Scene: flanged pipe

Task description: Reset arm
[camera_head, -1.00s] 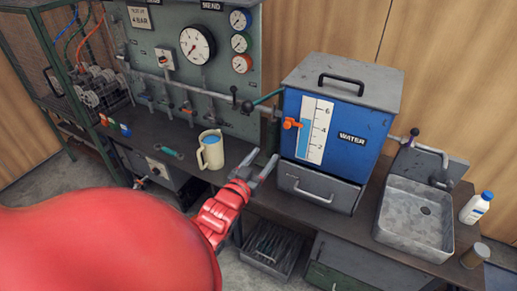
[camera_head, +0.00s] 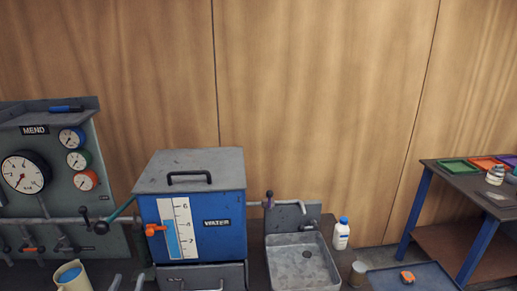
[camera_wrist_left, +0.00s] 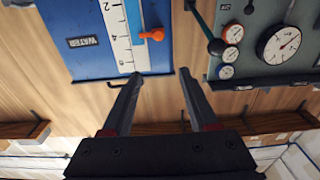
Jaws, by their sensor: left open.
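My left gripper (camera_head: 127,283) shows only as two fingertips at the bottom edge of the head view, left of the blue water tank. In the left wrist view the same gripper (camera_wrist_left: 160,76) is open, with two dark fingers apart and nothing between them. That view is upside down, with the water tank (camera_wrist_left: 105,35) and gauge panel (camera_wrist_left: 250,70) beyond the fingers. The rest of my left arm is outside the head view. My right gripper is not in view.
The blue water tank (camera_head: 222,240) stands right of the gauge panel (camera_head: 75,190). A jug of blue liquid (camera_head: 72,277) is at the lower left. A metal sink (camera_head: 300,262) and white bottle (camera_head: 341,234) are right of the tank. A blue-legged table (camera_head: 480,240) stands far right.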

